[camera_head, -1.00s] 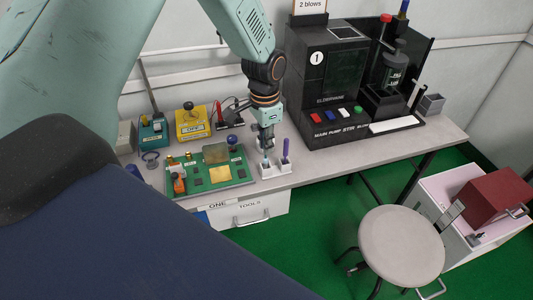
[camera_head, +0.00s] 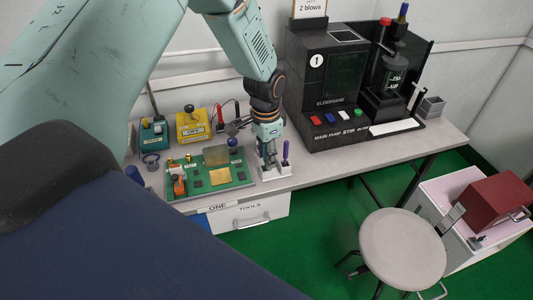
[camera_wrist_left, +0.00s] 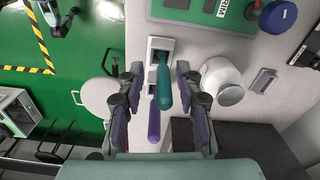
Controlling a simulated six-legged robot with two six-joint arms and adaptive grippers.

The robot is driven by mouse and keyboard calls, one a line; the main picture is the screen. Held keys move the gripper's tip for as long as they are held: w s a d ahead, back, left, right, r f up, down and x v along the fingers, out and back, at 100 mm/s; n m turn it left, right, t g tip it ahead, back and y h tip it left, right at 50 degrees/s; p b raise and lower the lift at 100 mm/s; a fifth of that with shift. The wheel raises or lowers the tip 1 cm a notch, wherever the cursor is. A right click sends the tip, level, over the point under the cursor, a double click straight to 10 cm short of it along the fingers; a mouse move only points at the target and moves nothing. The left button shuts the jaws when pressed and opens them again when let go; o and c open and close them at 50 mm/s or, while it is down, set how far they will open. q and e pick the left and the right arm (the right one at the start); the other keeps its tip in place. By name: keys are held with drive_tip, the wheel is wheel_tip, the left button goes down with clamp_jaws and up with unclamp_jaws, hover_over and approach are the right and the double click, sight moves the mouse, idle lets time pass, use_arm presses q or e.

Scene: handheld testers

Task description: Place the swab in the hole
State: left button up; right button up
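A teal-handled swab (camera_wrist_left: 163,88) stands with its lower end at a square hole of the white holder (camera_wrist_left: 160,43). My left gripper (camera_wrist_left: 159,95) is open around the swab's handle, with a finger on each side and gaps between. In the head view my left gripper (camera_head: 267,155) is low over the white holder (camera_head: 277,172) and hides most of the teal swab. A purple-handled swab (camera_head: 286,152) stands upright in the holder to its right; it also shows between the fingers in the left wrist view (camera_wrist_left: 154,125). A small pale-blue part, perhaps my right gripper (camera_wrist_left: 60,24), shows at the top left of that view.
A green board (camera_head: 239,178) lies just left of the holder, with a blue knob (camera_head: 233,143) near the gripper. A black machine (camera_head: 335,95) stands behind to the right. A round stool (camera_head: 402,245) stands in front of the table. The table front between holder and machine is clear.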

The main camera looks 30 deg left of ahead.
use_arm(q)
drive_tip(key=shift+w+a, duration=0.1)
drive_tip(key=r+p, duration=0.1)
drive_tip(key=r, duration=1.1)
drive_tip(key=shift+s+r, duration=0.1)
drive_tip(key=shift+s, duration=0.1)
